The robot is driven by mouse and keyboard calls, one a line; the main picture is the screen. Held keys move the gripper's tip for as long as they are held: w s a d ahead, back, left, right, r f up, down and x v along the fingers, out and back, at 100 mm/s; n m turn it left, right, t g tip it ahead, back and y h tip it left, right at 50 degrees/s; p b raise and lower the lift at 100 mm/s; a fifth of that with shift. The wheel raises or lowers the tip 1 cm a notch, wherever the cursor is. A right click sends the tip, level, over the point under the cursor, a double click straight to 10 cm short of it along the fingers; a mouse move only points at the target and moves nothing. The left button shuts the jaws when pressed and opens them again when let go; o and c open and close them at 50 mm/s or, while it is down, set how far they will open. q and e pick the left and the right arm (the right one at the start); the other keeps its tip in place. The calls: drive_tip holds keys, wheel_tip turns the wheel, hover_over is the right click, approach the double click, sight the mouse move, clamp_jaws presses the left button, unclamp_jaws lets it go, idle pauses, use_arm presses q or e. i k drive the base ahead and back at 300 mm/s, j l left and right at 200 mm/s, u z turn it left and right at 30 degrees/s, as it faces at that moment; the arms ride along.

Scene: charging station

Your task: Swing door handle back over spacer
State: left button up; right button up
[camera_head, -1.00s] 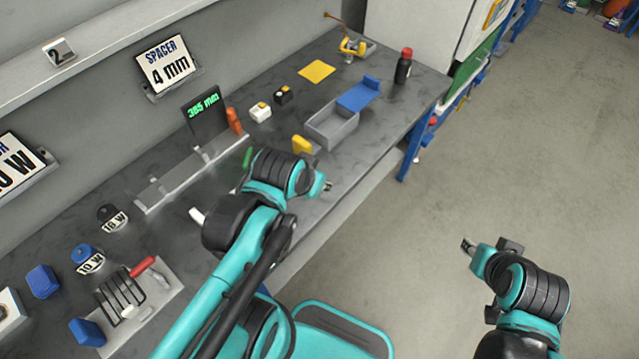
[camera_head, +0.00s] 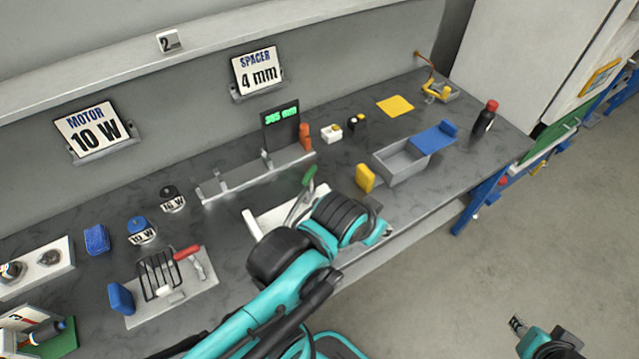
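A grey metal lever with a green grip (camera_head: 309,175) stands up at a pale fixture (camera_head: 253,224) on the bench; I take it for the door handle, but cannot be sure. My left gripper (camera_head: 386,232) is at the bench's front edge, right of the lever and apart from its green grip. My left arm covers much of the fixture, and no spacer can be made out there. The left fingers are too small and hidden to read. My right gripper (camera_head: 516,323) hangs over the floor at the lower right, away from the bench; its finger opening is unclear.
A "SPACER 4 mm" sign (camera_head: 257,71) and a "365 mm" display (camera_head: 281,127) stand behind. A yellow block (camera_head: 365,178), a grey bin (camera_head: 402,165) and a dark bottle (camera_head: 485,118) are to the right. A red-handled clamp (camera_head: 187,252) is left. The floor at right is clear.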

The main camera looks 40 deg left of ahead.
sight(306, 197)
drive_tip(key=l+u, duration=0.2)
drive_tip(key=u, duration=0.85)
drive_tip(key=j+u, duration=0.15)
drive_tip(key=u, duration=0.45)
drive_tip(key=i, duration=0.05)
